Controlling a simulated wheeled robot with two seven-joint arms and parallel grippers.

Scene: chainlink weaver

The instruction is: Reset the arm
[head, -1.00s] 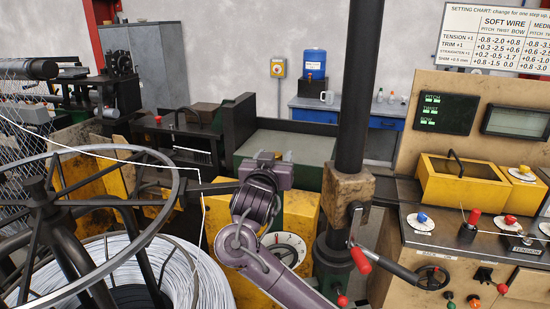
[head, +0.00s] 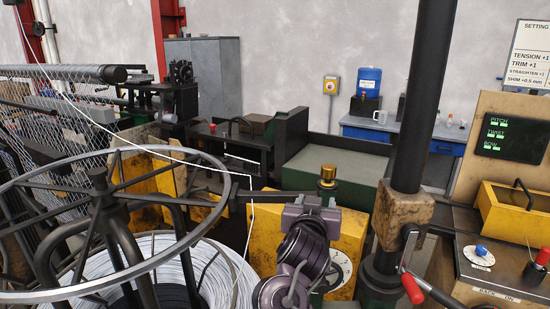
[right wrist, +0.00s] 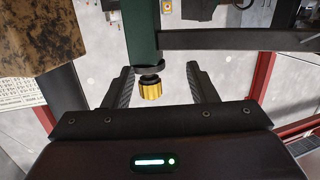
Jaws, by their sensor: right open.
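My right gripper (right wrist: 160,75) is open in the right wrist view, one finger on each side of a ribbed brass knob (right wrist: 151,88). I cannot tell whether the fingers touch it. In the head view, the brass knob (head: 327,176) stands just above and behind my right gripper (head: 312,203), whose fingertips are hard to make out. A dark horizontal arm (head: 262,196) reaches left from behind the gripper, with white wire at its left end. It seems to be the dark bar (right wrist: 245,40) in the right wrist view. My left gripper is out of view.
A large wire reel with a grey ring (head: 165,260) fills the left front. A thick dark post with a block (head: 403,215) and red-handled crank (head: 412,288) stands close right of my arm. A control console (head: 500,270) is further right. A yellow cabinet (head: 345,230) is behind.

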